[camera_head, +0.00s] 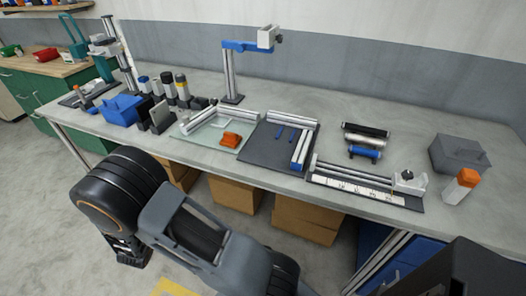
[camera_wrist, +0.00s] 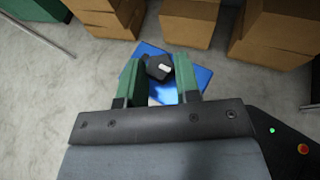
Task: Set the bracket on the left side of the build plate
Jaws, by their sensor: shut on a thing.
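My gripper (camera_wrist: 158,72), with green fingers, is shut on a dark piece (camera_wrist: 156,67) with a small white spot. A bright blue flat shape (camera_wrist: 200,76) shows behind the fingers; I cannot tell whether it belongs to the held piece, or whether this is the bracket.
A dark plate (camera_head: 262,152) with small blue pieces lies right of the glass plate. Blue bin (camera_head: 122,108) and several bottles stand left. A blue-armed stand (camera_head: 230,75) is behind. Rollers, a ruler fixture (camera_head: 360,186) and a grey box (camera_head: 460,153) are right. Cardboard boxes (camera_head: 235,193) sit under the bench.

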